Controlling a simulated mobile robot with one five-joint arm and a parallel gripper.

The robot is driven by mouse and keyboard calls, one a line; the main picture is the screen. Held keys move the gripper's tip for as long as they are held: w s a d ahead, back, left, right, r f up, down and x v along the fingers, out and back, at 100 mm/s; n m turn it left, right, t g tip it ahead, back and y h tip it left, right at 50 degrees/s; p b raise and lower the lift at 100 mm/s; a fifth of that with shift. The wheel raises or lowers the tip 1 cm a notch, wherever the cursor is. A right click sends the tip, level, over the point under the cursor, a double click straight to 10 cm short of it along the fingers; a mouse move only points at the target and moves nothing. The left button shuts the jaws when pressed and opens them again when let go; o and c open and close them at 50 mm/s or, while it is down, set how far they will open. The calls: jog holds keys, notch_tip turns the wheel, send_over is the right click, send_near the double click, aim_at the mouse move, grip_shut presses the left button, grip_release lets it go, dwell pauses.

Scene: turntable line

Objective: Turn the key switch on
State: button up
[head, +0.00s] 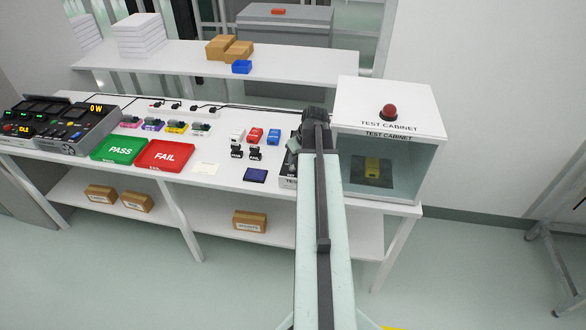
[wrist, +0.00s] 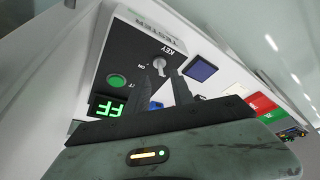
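The key switch (wrist: 159,63) is a light grey round knob on the dark panel of the tester (wrist: 128,48), beside the words "KEY" and "ON" in the wrist view. My gripper (wrist: 160,76) is open, its two dark fingertips apart and close to the knob, which shows between and just beyond them. I cannot tell whether they touch it. A green button (wrist: 117,80) and a lit green display (wrist: 108,107) showing "FF" are on the same panel; the display is partly hidden. In the head view my arm covers most of the tester (head: 288,180).
The test cabinet (head: 428,150) with a red button (head: 390,112) stands right beside the tester. A dark blue pad (head: 255,175), the red FAIL tray (head: 165,156) and the green PASS tray (head: 119,150) lie to the left on the white bench.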

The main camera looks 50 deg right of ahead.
aim_at(292, 167)
jog(key=b+x, duration=0.3)
jog(key=x, duration=0.2)
jog(key=shift+f, duration=0.1)
